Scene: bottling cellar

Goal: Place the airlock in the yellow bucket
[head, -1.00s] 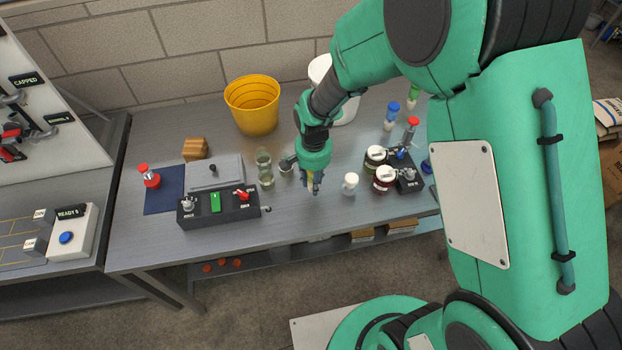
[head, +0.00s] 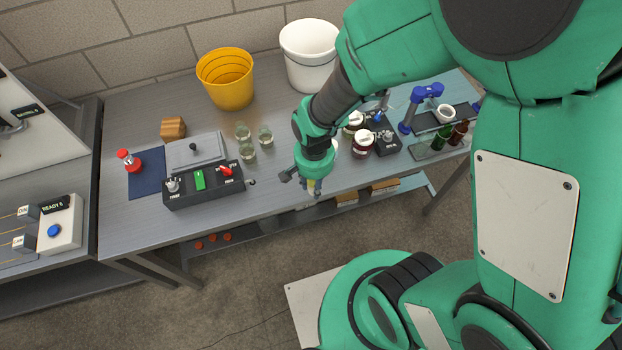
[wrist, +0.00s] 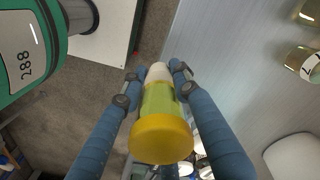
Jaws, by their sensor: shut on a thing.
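The airlock (wrist: 160,105) has a wide yellow cap, a clear yellow-green body and a pale end. The yellow bucket (head: 229,96) stands upright at the back of the table, to the left of and behind my gripper. Its visible inside looks empty, but its bottom is hidden.
A white bucket (head: 310,72) stands right of the yellow one. Several glass jars (head: 265,138) and a control box (head: 203,186) stand between the yellow bucket and the front edge. Lidded jars (head: 363,144) and a bottle rack (head: 450,144) are to the right.

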